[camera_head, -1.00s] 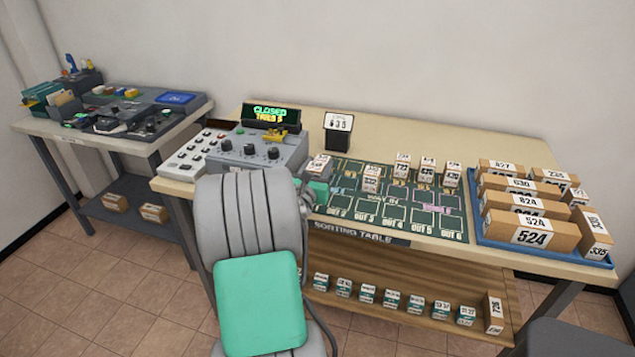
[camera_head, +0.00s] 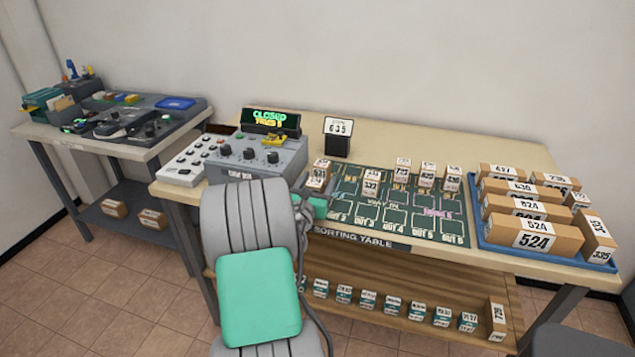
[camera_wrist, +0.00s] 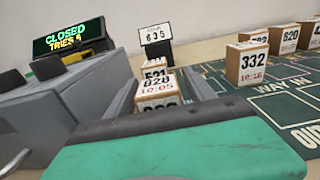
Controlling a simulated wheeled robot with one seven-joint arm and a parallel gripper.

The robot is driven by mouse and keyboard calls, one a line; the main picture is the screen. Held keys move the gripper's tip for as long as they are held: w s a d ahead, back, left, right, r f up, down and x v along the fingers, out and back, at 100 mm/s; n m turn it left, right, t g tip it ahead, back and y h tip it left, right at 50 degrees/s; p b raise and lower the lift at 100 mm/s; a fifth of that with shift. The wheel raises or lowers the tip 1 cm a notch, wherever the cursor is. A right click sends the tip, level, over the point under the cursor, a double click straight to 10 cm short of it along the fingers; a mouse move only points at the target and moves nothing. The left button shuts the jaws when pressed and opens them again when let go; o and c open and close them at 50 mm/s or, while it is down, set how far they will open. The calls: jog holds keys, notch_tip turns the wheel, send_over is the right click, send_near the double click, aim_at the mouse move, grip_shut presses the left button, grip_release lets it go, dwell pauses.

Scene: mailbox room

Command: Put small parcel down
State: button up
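My gripper (camera_wrist: 163,92) is at the left end of the green sorting mat (camera_head: 450,227). In the wrist view a small parcel (camera_wrist: 157,88) labelled 628 stands between its grey fingers, which appear closed on it; it also shows in the head view (camera_head: 315,183). It is upright, at or just above the mat; its bottom is hidden. A second small parcel (camera_wrist: 154,70), labelled 521, stands right behind it. My arm hides the mat's front left corner in the head view.
Several small parcels, one labelled 332 (camera_wrist: 246,64), stand along the mat's back. A grey machine (camera_head: 257,160) with a CLOSED display (camera_head: 270,119) is close on the left. A blue tray (camera_head: 484,244) of larger parcels is at the right. The mat's front is clear.

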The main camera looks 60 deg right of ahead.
jog(key=shift+a+r, duration=0.15)
jog(key=a, duration=0.3)
jog(key=s+a, duration=0.1)
jog(key=a, duration=0.3)
jog(key=a+b, duration=0.1)
jog(key=a, duration=0.2)
jog(key=shift+s+a, duration=0.3)
jog(key=shift+a, duration=0.1)
jog(key=shift+s+a, duration=0.15)
jog(key=shift+a, duration=0.25)
